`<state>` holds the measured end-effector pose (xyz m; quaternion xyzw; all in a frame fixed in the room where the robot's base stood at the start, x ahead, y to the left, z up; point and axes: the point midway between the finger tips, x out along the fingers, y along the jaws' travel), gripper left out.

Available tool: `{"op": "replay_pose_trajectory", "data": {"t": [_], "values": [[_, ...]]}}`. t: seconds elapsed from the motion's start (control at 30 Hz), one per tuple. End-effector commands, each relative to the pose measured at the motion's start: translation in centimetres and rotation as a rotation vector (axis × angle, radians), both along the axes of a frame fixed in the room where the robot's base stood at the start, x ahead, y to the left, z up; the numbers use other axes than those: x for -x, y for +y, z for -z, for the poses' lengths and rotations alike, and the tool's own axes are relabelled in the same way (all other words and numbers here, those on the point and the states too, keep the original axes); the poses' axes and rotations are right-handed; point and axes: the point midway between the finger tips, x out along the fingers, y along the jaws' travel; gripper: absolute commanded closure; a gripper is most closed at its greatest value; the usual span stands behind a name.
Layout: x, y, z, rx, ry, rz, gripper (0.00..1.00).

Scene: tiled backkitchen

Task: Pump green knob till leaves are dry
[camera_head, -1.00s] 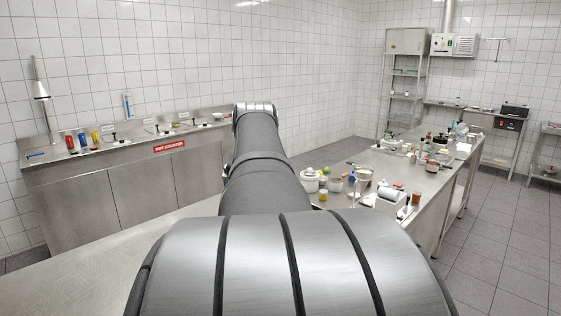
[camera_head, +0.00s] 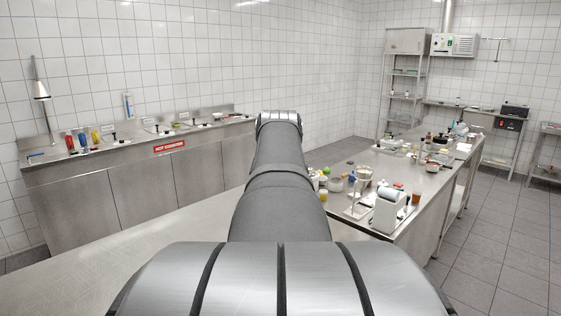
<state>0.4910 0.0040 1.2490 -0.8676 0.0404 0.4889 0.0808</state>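A small green round thing (camera_head: 326,171) shows at the near left end of the right-hand steel counter, just right of my arm. It may be the green knob, but it is too small to tell. A pale rounded vessel (camera_head: 314,180) beside it is mostly hidden behind my arm. No leaves can be made out. My gripper is not in view; only my thick grey arm shows, reaching forward from the bottom middle and hiding part of the counter.
The right steel counter (camera_head: 405,218) is crowded: a grey bowl (camera_head: 335,185), a white machine (camera_head: 387,211) and an orange-brown jar (camera_head: 416,198). The left counter (camera_head: 120,187) carries bottles. Open tiled floor (camera_head: 480,245) lies at the right.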

Motion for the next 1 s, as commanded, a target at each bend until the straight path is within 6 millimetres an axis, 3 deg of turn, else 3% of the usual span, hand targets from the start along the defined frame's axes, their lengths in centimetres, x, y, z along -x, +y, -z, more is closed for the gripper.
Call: {"op": "replay_pose_trajectory", "data": {"t": [0.03,0.23,0.27,1.0], "values": [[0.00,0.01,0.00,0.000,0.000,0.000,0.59],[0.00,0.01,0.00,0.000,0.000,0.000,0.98],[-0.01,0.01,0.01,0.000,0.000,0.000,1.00],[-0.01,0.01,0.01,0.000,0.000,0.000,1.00]]}}
